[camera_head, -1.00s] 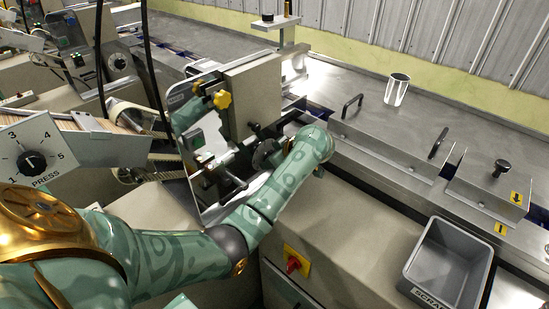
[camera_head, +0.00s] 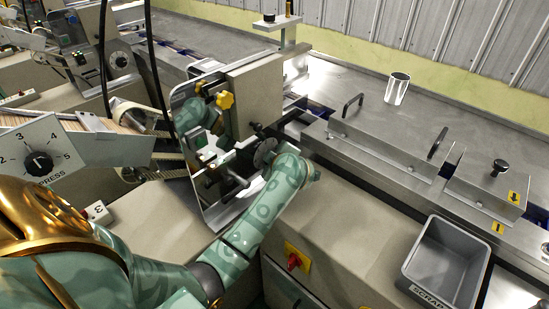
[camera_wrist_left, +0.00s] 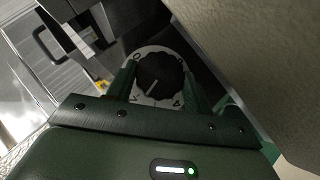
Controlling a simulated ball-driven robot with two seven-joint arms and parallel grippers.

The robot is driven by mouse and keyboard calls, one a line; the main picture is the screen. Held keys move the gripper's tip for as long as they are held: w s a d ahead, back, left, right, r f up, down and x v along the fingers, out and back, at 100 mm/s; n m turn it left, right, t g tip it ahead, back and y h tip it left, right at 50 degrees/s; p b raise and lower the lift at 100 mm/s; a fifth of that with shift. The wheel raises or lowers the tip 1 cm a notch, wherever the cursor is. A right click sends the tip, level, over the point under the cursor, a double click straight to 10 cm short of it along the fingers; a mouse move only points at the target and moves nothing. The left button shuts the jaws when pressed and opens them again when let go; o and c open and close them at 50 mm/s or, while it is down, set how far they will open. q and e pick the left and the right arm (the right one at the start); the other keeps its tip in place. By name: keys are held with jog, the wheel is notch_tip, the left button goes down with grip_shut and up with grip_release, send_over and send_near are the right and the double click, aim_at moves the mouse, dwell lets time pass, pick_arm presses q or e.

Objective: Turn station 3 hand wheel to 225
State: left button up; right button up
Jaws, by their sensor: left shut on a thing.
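In the left wrist view a black scalloped hand wheel (camera_wrist_left: 160,77) with a pale pointer line sits on a round white dial (camera_wrist_left: 140,52) with dark marks. The pointer slants toward the lower left of that picture. A 0 and a 4 are partly readable; the other marks are covered or too small. My left gripper (camera_wrist_left: 160,88) is shut on the wheel, one finger on each side. In the head view my left wrist reaches the front of the machine beside the mirror panel (camera_head: 222,205) and hides the fingers. My right gripper is not in view.
A red switch (camera_head: 293,262) is on the front below. A grey scrap bin (camera_head: 448,262), metal cup (camera_head: 397,89) and handled covers lie right. A PRESS dial (camera_head: 40,163) is at left.

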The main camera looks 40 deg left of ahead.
pick_arm(q)
jog(key=shift+f+t, duration=0.1)
jog(key=shift+t, duration=0.2)
jog(key=o, duration=1)
jog(key=shift+c, duration=0.2)
